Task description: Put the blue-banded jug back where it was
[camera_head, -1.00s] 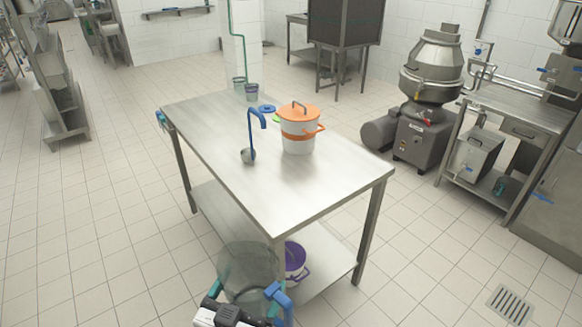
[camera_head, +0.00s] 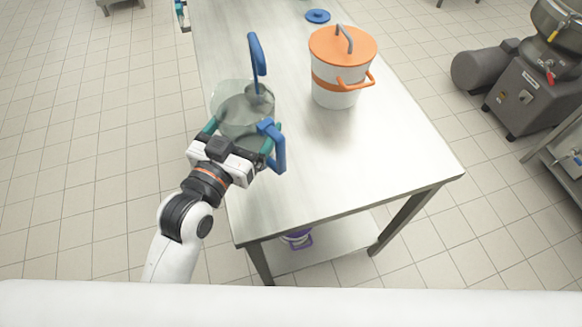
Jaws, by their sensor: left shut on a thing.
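My left gripper (camera_head: 240,141) is shut on a clear jug with a blue handle (camera_head: 237,112), its teal fingers on either side of the body. The jug looks upright at the left edge of the steel table (camera_head: 335,170). I cannot tell whether its base touches the top. A blue band on the body cannot be made out. The blue handle points right, towards the table's middle. My right gripper is not in view.
A blue-handled ladle (camera_head: 256,55) shows just behind the jug, partly hidden by it. A white bucket with an orange lid (camera_head: 337,92) stands to the right. A blue lid (camera_head: 318,16) lies farther back. The front right of the tabletop is clear.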

